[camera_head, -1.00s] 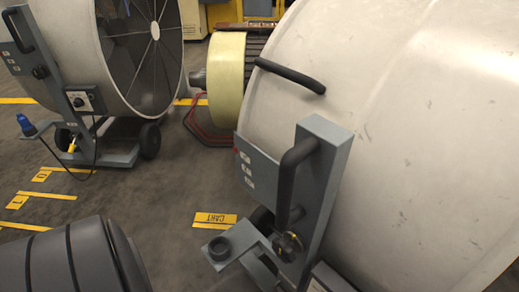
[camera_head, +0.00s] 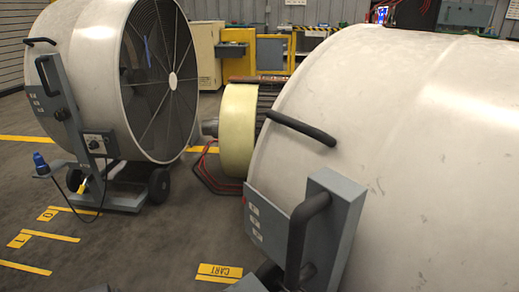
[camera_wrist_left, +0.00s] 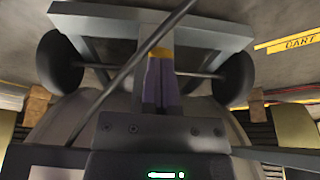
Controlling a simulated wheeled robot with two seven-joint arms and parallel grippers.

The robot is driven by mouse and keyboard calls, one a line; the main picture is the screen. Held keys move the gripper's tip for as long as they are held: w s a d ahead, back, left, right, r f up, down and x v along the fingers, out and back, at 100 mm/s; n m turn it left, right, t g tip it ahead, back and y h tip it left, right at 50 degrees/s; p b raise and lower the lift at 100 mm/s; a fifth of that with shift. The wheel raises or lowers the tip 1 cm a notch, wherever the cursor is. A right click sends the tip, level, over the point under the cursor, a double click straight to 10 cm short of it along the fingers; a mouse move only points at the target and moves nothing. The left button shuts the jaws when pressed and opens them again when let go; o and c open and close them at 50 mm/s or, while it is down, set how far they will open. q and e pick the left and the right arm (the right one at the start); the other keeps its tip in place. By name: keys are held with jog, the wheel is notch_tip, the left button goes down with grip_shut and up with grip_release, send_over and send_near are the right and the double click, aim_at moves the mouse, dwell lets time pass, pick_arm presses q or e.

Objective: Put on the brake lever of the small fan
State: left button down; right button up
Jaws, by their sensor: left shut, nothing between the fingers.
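Two white drum fans stand on grey wheeled carts in the head view: one with a dark grille at the left (camera_head: 85,75), and a nearer one (camera_head: 400,150) filling the right. I cannot tell surely which is the small fan. A small yellow piece (camera_head: 82,187) sits low on the left cart; whether it is a brake lever is unclear. In the left wrist view my left gripper (camera_wrist_left: 161,58) is shut and empty, below a grey cart frame (camera_wrist_left: 110,22) between two black wheels. A thin dark rod (camera_wrist_left: 125,78) crosses diagonally beside it. My right gripper is not in view.
A black handle (camera_head: 308,225) juts from the near cart's grey post. A yellow CART floor label (camera_head: 219,271) lies beside it. Open floor lies between the carts.

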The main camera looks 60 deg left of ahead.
pick_arm(q)
jog(key=shift+s+f, duration=0.1)
jog(key=shift+f, duration=0.05)
jog(key=s+r+p, duration=0.6)
jog(key=s+p, duration=0.2)
jog(key=s, duration=0.3)
jog(key=shift+s+d+r, duration=0.2)
jog(key=shift+d+r, duration=0.05)
jog(key=shift+d, duration=0.2)
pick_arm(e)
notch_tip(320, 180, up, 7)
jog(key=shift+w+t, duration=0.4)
